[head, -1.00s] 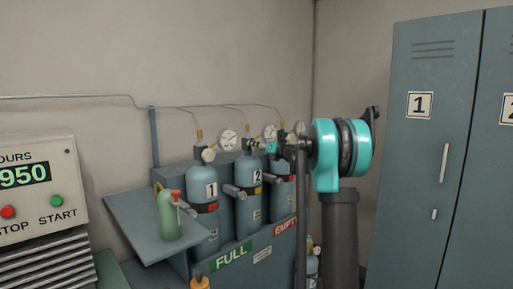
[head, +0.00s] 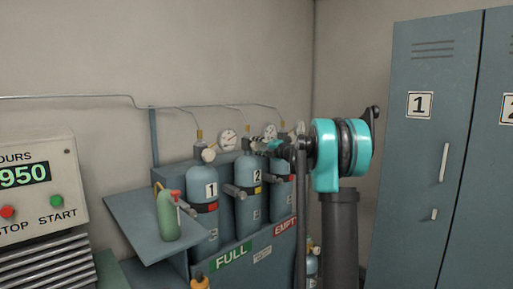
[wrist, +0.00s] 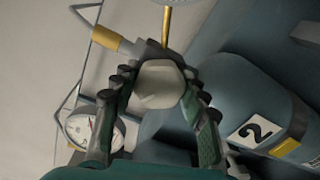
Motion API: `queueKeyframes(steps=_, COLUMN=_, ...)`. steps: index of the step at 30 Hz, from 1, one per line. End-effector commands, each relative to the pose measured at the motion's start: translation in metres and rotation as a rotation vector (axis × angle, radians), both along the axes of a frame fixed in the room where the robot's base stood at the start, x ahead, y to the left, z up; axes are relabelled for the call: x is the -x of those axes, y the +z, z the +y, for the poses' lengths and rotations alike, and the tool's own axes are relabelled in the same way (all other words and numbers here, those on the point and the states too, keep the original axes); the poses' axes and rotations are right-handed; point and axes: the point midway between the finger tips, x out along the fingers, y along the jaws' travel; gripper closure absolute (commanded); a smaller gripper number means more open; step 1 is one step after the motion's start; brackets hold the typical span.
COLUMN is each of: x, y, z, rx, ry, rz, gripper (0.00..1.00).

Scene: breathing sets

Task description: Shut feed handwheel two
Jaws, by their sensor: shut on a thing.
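Cylinder two (head: 249,208) stands in the rack, blue-grey with a "2" label, which also shows at the right of the wrist view (wrist: 255,131). Its feed handwheel, a pale rounded knob (wrist: 160,84), sits between my fingers in the wrist view, below a brass fitting. My gripper (wrist: 158,88) is shut on this handwheel, with a finger on each side. In the head view my gripper (head: 256,146) is small at the top of cylinder two and hides most of the handwheel.
Cylinder one (head: 202,190) with its pale handwheel (head: 208,155) stands to the left, another cylinder (head: 281,195) to the right. A round gauge (head: 228,140) is close by. A shelf (head: 137,218) holds a green bottle (head: 167,215). Lockers (head: 425,160) stand right.

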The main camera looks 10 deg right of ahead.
Motion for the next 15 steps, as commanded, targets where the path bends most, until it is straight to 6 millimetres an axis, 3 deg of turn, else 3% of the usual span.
queueKeyframes(steps=15, x=0.0005, y=-0.0013, z=0.0001, rx=-0.080, ry=0.001, rz=0.060, gripper=0.85)
